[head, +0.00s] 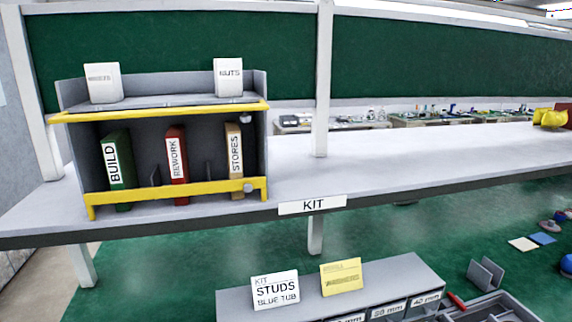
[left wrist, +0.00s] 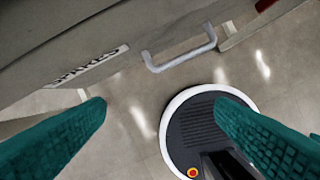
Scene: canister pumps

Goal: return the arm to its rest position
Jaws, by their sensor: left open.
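My left gripper (left wrist: 165,130) shows in the left wrist view as two teal ribbed fingers spread wide apart, with nothing between them but floor and my round base below. It does not touch anything there. Neither arm shows in the head view, and my right gripper is in neither view.
A grey drawer front labelled SPARES (left wrist: 88,66) with a handle (left wrist: 180,55) is near the left gripper. In the head view, a shelf unit (head: 158,108) with binders stands on a bench (head: 400,165) marked KIT. A lower grey box (head: 395,270) holds cards.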

